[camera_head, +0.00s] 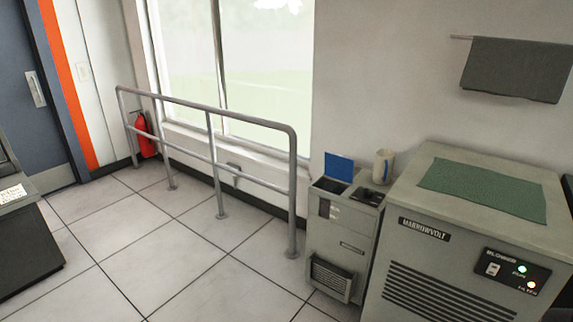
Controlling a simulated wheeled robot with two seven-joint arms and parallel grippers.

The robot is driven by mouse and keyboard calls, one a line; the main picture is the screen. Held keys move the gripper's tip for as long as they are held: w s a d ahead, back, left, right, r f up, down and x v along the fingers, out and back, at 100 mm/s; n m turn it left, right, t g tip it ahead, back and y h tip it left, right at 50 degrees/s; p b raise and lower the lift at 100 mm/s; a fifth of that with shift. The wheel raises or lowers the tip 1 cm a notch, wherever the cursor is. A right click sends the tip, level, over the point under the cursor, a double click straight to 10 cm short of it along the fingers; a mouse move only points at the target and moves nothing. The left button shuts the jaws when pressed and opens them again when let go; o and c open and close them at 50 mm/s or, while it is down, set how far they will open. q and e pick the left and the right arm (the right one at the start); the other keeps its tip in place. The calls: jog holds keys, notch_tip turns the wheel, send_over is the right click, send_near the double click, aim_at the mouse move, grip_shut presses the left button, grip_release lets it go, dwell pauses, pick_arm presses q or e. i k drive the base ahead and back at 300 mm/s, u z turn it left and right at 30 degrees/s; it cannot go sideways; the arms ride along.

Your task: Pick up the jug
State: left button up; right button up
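A small cream jug (383,166) stands upright at the back right of the top of a narrow grey cabinet (340,237). It is small in the view, and I cannot make out its handle clearly. Neither of my grippers shows in the head view.
A blue flap (339,166) stands up left of the jug. A larger grey machine (450,251) with a green cloth (483,189) stands to the right. A metal railing (210,151) runs along the window, with a red extinguisher (145,136) behind it. The tiled floor (170,255) is clear.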

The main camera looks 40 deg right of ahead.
aim_at(384, 159)
jog(key=i, duration=1.55)
jog(key=z, duration=0.5)
jog(key=i, duration=2.1)
jog(key=z, duration=2)
jog(key=i, duration=1.05)
jog(key=z, duration=0.8)
